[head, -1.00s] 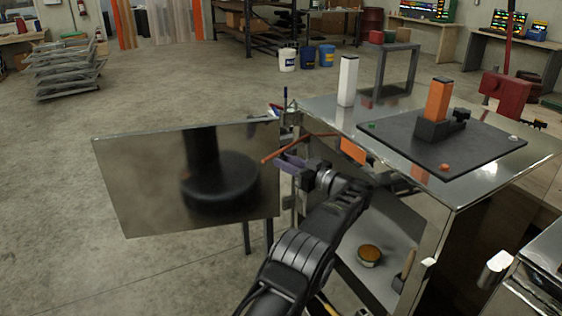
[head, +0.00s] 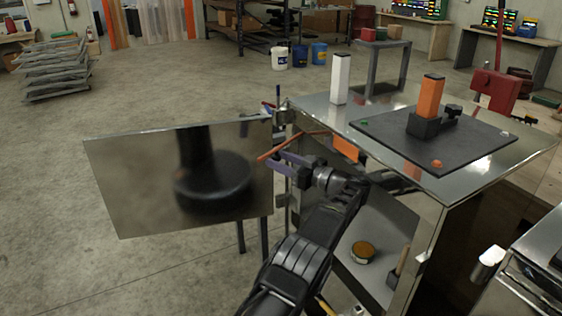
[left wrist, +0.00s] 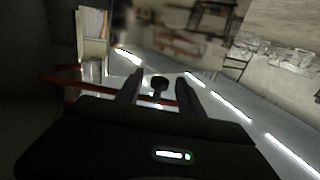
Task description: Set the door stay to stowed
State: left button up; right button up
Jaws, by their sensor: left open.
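The door stay (head: 283,147) is a thin orange-red rod slanting from near the open door's edge to the cabinet. It also shows in the left wrist view as a red bar (left wrist: 75,82) passing across beyond the fingers. The polished door (head: 140,190) stands swung out to the left of the cabinet. My left gripper (head: 274,165) is open, with its fingers just below the rod in the head view. My right gripper is not in view.
The metal cabinet top (head: 390,190) carries a white post (head: 340,78) and a dark plate (head: 400,150) with an orange block (head: 430,97). Inside the open cabinet lies a round orange-topped tin (head: 363,251). Open floor lies left of the door.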

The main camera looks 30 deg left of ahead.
pick_arm(q)
jog(key=s+d+b, duration=0.1)
jog(key=d, duration=0.6)
jog(key=shift+d, duration=0.4)
jog(key=shift+s, duration=0.1)
jog(key=shift+c, duration=0.4)
